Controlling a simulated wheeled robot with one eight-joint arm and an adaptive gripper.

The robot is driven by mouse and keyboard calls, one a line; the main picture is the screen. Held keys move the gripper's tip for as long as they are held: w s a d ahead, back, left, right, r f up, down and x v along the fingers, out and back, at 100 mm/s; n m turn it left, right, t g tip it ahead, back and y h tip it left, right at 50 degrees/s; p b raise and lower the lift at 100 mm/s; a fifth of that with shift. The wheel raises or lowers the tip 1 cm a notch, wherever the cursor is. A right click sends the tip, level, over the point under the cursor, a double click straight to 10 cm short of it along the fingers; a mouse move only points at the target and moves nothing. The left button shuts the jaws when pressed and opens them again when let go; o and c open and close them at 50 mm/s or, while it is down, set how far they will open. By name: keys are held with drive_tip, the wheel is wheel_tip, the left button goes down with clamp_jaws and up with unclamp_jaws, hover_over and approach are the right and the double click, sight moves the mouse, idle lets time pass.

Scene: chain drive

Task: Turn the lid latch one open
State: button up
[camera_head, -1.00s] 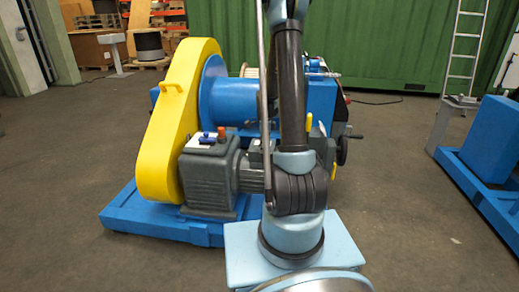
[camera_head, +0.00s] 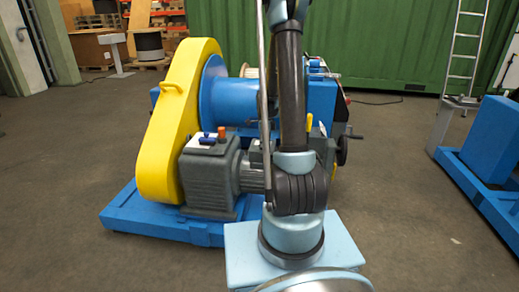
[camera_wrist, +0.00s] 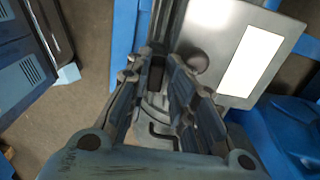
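In the wrist view my gripper (camera_wrist: 154,66) has its two fingers apart at the tips, with a small dark part (camera_wrist: 157,74) between them. This may be a latch, but I cannot tell for certain, nor whether the fingers touch it. A dark round knob (camera_wrist: 197,61) is just right of the right fingertip. A grey metal plate (camera_wrist: 208,30) with a white label is beyond it. In the head view my arm hides the gripper and the latch area of the blue and yellow chain drive machine (camera_head: 227,101).
The yellow chain guard (camera_head: 160,135) and the grey motor housing (camera_head: 208,178) are left of my arm. A dark handwheel (camera_head: 342,150) is to its right. Another blue machine (camera_head: 490,140) and a ladder (camera_head: 462,50) stand at the right. Bare floor lies between the machines.

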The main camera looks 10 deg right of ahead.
drive_tip(key=shift+w, duration=0.15)
drive_tip(key=shift+r, duration=3.95)
